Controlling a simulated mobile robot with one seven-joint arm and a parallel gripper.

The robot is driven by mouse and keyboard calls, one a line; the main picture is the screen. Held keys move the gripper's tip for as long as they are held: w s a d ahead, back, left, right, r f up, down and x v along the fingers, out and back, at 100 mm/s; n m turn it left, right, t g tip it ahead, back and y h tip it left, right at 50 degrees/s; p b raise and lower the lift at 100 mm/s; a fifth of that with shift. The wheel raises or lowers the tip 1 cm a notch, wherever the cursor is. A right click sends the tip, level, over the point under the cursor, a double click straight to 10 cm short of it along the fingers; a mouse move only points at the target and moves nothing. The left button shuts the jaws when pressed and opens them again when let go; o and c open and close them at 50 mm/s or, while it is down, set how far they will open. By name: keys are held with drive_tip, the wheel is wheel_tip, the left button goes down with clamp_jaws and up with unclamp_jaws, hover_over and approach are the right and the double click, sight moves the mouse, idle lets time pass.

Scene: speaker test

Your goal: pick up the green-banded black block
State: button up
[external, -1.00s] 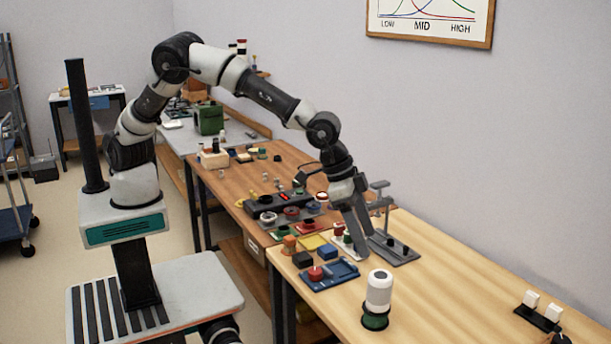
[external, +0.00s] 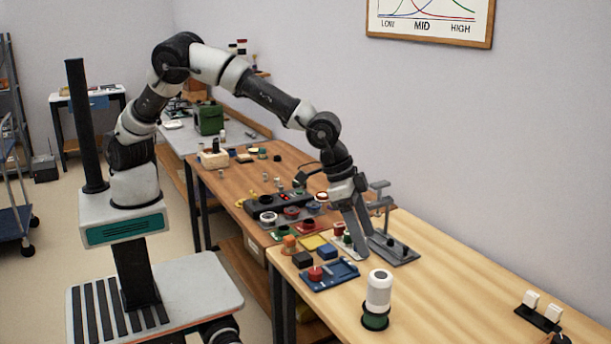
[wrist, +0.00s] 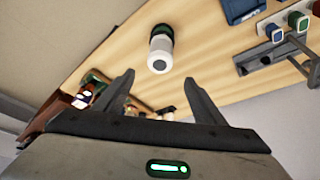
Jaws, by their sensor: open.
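A small black block (external: 302,259) lies on the near wooden table beside a blue block (external: 327,251). I cannot make out a green band on it, so I cannot tell if it is the task's block. My gripper (external: 364,248) points down to the right of these blocks, between a white strip with small pegs and a grey stand. In the wrist view my gripper (wrist: 159,78) has its two fingers apart with nothing between them. No green-banded black block can be made out in the wrist view.
A white cylinder on a dark green base (external: 378,292) stands near the table's front edge. A blue tray with a red knob (external: 330,275) and the grey stand (external: 405,254) are close to my gripper. The table's right part is mostly clear.

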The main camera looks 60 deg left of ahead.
idle(0.4)
drive_tip(key=shift+c, duration=0.8)
